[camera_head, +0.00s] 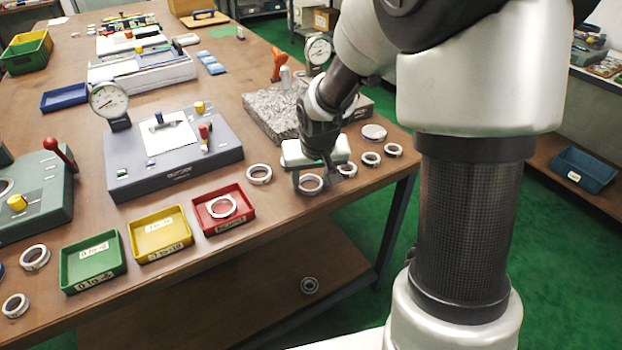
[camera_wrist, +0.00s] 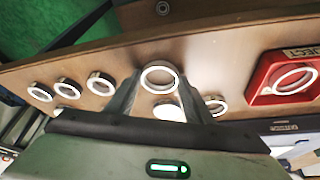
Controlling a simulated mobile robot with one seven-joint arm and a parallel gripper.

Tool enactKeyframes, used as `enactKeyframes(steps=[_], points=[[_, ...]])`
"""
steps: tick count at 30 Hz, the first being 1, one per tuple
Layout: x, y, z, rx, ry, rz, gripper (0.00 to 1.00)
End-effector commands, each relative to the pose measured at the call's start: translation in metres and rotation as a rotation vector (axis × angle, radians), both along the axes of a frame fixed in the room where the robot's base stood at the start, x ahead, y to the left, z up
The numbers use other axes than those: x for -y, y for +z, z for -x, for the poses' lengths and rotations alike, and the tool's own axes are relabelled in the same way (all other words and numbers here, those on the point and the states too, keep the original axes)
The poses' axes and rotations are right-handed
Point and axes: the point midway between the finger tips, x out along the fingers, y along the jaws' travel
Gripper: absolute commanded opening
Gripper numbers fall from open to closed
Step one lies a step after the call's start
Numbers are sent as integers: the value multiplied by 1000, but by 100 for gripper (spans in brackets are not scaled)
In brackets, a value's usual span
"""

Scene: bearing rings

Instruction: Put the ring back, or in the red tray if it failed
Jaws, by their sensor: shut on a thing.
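My gripper (camera_head: 312,178) is shut on a pale metal ring (camera_head: 310,192), low at the table's front edge, right of the red tray. In the wrist view the held ring (camera_wrist: 158,90) sits between the fingertips of my gripper (camera_wrist: 157,84); whether it touches the table I cannot tell. The red tray (camera_head: 244,226) holds one ring (camera_head: 221,215); the tray also shows in the wrist view (camera_wrist: 260,82). A loose ring (camera_head: 259,182) lies between that tray and my gripper. Several more rings, one of them here (camera_head: 370,164), lie to the right.
A yellow tray (camera_head: 160,258) and a green tray (camera_head: 93,285) stand left of the red one. A grey fixture (camera_head: 130,180) lies behind them. A granite block (camera_head: 262,115) with a dial gauge (camera_head: 318,50) stands behind my gripper. Another ring (camera_head: 309,285) lies on the lower shelf.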

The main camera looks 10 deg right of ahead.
Motion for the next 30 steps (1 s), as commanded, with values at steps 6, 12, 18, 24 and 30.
enactKeyframes(steps=[6, 12, 18, 24, 30], points=[[0, -2, 0, -1, 0, 0, 66], [0, -1, 0, -1, 0, 0, 66], [0, 15, 4, 3, 0, 0, 66], [0, 55, 19, 5, -1, 0, 66], [-1, 91, 35, 3, -1, 0, 66]])
